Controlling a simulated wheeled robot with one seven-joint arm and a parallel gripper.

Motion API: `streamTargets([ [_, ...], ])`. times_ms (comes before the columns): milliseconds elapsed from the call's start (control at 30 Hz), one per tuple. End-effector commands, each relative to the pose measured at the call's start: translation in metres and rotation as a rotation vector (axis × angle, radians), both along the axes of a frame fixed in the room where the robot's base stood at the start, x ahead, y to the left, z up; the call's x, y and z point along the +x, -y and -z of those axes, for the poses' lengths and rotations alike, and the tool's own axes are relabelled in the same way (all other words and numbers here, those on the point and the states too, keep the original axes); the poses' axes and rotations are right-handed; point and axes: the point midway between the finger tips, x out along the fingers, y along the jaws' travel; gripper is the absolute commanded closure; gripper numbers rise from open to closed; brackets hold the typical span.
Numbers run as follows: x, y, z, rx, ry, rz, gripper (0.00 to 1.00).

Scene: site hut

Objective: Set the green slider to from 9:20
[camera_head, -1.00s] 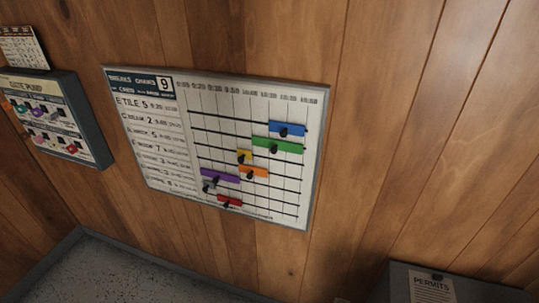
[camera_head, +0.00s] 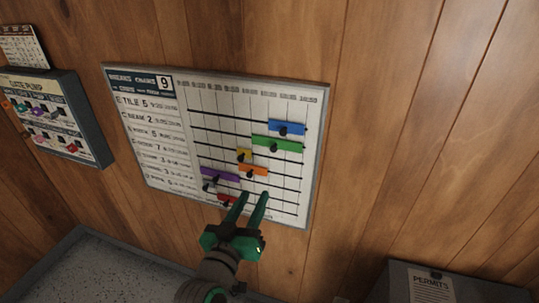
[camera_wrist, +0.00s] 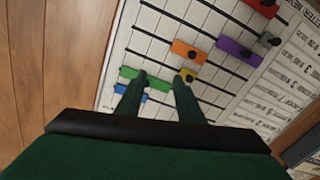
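The green slider (camera_head: 278,146) sits on the second rail of the wall chart board (camera_head: 322,150), toward the right end, with a dark knob under it. It also shows in the wrist view (camera_wrist: 131,74), partly behind a finger. My gripper (camera_head: 254,194) is in front of the lower part of the board, fingers parted with nothing between them. In the head view the green slider is above and right of the fingertips. In the wrist view the fingertips (camera_wrist: 160,78) lie near the green and yellow sliders; whether they touch the board cannot be told.
The blue slider (camera_head: 287,128) is above the green one. The yellow (camera_head: 244,156), orange (camera_head: 254,170), purple (camera_head: 220,175) and red (camera_head: 227,199) sliders are on lower rails. A second board (camera_head: 55,115) hangs at left. A grey permits box (camera_head: 400,285) stands at lower right.

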Motion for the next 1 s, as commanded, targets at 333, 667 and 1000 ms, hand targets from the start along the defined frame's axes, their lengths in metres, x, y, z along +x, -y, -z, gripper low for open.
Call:
streamTargets([
  [333,0.004,0.0,-0.064,0.09,0.044,0.093,0.66],
  [667,0.034,0.014,-0.067,0.096,0.043,0.102,0.66],
  [1000,0.086,0.035,-0.066,0.095,0.043,0.1,0.66],
])
